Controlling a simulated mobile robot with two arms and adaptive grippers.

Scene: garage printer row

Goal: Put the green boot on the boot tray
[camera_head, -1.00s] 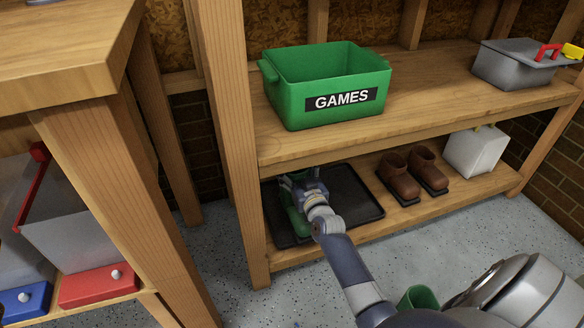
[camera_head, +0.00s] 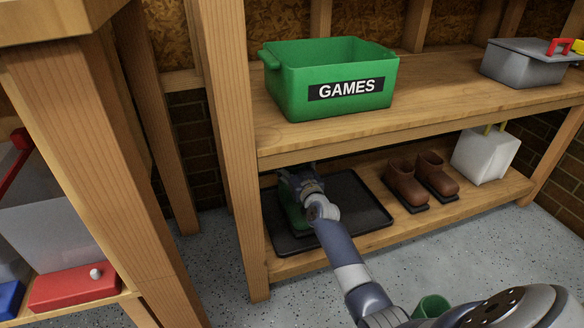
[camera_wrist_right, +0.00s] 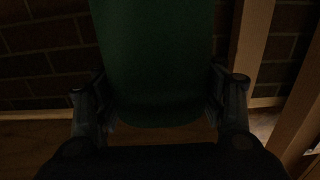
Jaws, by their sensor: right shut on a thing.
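The green boot (camera_head: 294,213) is over the left part of the black boot tray (camera_head: 352,208) on the lower shelf, largely hidden by my right gripper and wrist. I cannot tell whether its sole touches the tray. My right gripper (camera_head: 298,183) is shut on the boot, and its fingertips are hard to make out in the head view. In the dark right wrist view the boot's green surface (camera_wrist_right: 158,60) fills the space between the two fingers. My left gripper is not in view.
Brown boots (camera_head: 420,180) stand right of the tray, with a white container (camera_head: 484,155) beyond. A green GAMES bin (camera_head: 330,85) stands on the shelf above. A wooden post (camera_head: 228,140) rises left of the tray. A green open-topped object (camera_head: 432,306) is partly hidden near my arm.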

